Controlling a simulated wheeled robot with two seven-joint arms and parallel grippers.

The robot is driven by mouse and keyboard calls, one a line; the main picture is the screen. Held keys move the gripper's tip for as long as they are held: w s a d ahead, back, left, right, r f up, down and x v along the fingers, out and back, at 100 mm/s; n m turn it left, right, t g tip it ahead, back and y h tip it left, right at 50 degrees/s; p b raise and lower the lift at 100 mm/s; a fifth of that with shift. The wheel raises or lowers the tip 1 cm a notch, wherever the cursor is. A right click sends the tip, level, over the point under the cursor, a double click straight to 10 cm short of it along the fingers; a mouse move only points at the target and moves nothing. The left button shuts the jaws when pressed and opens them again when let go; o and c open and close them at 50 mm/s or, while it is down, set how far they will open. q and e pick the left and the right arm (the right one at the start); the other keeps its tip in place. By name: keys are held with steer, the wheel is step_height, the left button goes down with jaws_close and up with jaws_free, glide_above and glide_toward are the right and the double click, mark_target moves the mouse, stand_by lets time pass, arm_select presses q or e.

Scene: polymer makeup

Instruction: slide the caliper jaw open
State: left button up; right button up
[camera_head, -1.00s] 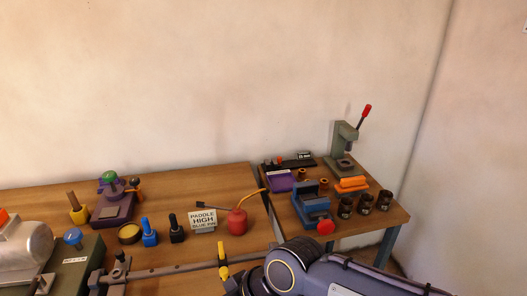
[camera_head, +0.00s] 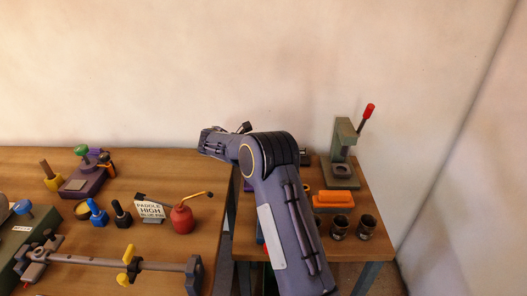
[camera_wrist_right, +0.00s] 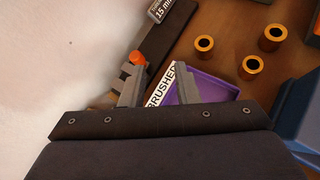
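The caliper appears to be the dark bar (camera_wrist_right: 160,50) in the right wrist view, with an orange knob (camera_wrist_right: 137,57) and a small plate (camera_wrist_right: 160,9) reading "15 mm". In the head view my arm hides most of it; a dark end (camera_head: 305,158) shows beside the arm. My right gripper (camera_wrist_right: 157,77) is open, with nothing held between its fingers. Its left finger overlaps the knob's lower edge in the picture; I cannot tell whether they touch. My left gripper is in neither view.
A purple tray (camera_wrist_right: 208,88) labelled "BRUSHED" lies beneath the right finger. Three copper-coloured rings (camera_wrist_right: 252,66) stand beyond it. A green press (camera_head: 341,154), an orange block (camera_head: 334,199) and dark jars (camera_head: 340,227) share the small table. A red oil can (camera_head: 182,219) stands on the left bench.

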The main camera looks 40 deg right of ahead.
steer(key=w+f+n+h, duration=0.1)
steer(key=w, duration=0.1)
steer(key=w+f+n+h, duration=0.1)
steer(key=w+f, duration=0.1)
steer(key=shift+w+n, duration=0.1)
steer(key=shift+n, duration=0.3)
steer(key=shift+w+d+h, duration=0.1)
steer(key=shift+d+h, duration=0.2)
steer(key=shift+t, duration=0.3)
steer(key=p+x, duration=0.1)
steer(key=x, duration=0.6)
steer(key=shift+f+p, duration=0.2)
steer(key=shift+p, duration=0.1)
jaws_close()
